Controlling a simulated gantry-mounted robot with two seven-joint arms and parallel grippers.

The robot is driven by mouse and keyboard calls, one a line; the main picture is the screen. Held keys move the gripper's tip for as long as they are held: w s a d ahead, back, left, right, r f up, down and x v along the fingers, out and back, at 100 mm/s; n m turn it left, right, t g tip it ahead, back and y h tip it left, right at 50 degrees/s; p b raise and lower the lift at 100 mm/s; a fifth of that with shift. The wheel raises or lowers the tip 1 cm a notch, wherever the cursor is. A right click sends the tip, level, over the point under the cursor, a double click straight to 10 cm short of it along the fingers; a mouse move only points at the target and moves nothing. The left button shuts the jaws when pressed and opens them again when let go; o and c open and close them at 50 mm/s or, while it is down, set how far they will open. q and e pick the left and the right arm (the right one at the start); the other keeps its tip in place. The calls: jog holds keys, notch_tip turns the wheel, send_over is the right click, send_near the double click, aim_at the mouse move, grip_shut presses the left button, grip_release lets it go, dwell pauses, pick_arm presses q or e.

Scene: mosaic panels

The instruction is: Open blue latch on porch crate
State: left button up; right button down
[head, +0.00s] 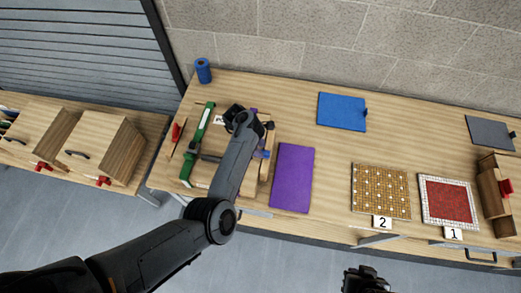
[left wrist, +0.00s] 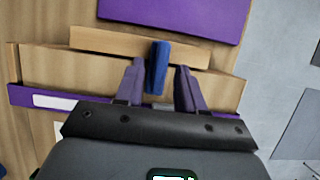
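The blue latch (left wrist: 157,66) stands on the wooden edge of the porch crate (left wrist: 60,65) in the left wrist view. My left gripper (left wrist: 160,76) is open, with one finger on each side of the latch and a small gap to each. In the head view my left gripper (head: 263,140) is over the right side of the crate (head: 251,185), and my arm hides much of the crate. Only a bit of blue shows there beside the gripper. My right gripper (head: 365,281) is at the bottom edge, away from the table; its fingers are unclear.
A green bar (head: 198,143) lies along the crate's left part. A purple panel (head: 292,178) lies close to its right. A blue panel (head: 341,111), two mosaic panels (head: 381,192) (head: 447,202) and a blue cylinder (head: 203,71) are farther off. Bare table lies between them.

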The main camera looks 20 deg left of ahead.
pick_arm(q)
jog(key=shift+w+d+f, duration=0.1)
jog(key=shift+d+f, duration=0.2)
jog(key=shift+f, duration=0.3)
grip_shut()
